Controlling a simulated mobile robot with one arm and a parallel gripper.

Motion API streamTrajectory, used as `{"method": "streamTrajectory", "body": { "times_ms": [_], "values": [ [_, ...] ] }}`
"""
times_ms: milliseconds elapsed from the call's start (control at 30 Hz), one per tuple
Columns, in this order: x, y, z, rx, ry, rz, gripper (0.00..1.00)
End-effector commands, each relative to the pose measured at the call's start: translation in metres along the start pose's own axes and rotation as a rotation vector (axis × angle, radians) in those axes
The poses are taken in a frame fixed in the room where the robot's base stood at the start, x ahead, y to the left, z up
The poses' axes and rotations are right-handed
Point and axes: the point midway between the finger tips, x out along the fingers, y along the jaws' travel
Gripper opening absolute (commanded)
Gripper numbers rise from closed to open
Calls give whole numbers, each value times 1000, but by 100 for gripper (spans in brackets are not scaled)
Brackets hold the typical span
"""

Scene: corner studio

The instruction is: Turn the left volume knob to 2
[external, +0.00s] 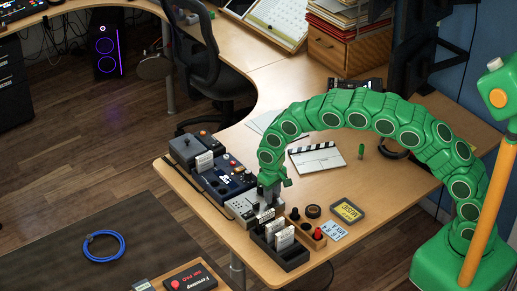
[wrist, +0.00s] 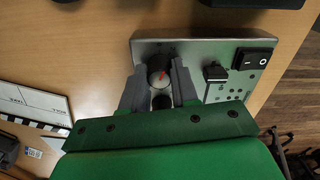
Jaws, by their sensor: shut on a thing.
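The grey metal box (external: 238,208) stands near the desk's front edge; its top panel (wrist: 205,48) fills the upper right of the wrist view. A round dark knob (wrist: 159,70) with a red pointer line sits between the tips of my gripper (wrist: 160,78). The fingers are shut on its sides. The pointer slants toward the upper right. A second dark round part (wrist: 161,102) shows behind it between the fingers. In the external view my gripper (external: 268,195) reaches down onto the box and hides the knobs. No dial numbers are readable.
The panel also bears a black rocker switch (wrist: 254,61) and a small black part (wrist: 215,73). A dark blue device (external: 222,177) stands behind the box. A black slotted holder (external: 280,247) and a wooden tray (external: 305,228) stand close in front. A clapperboard (external: 317,158) lies on the desk.

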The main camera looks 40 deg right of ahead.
Motion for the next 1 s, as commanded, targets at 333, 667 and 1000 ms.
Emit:
{"method": "streamTrajectory", "body": {
  "times_ms": [333, 667, 1000],
  "values": [
    [-1, 0, -1, 153, -1, -2, 0],
    [-1, 0, -1, 183, -2, -2, 0],
    [-1, 0, -1, 182, -3, -1, 47]
  ]
}}
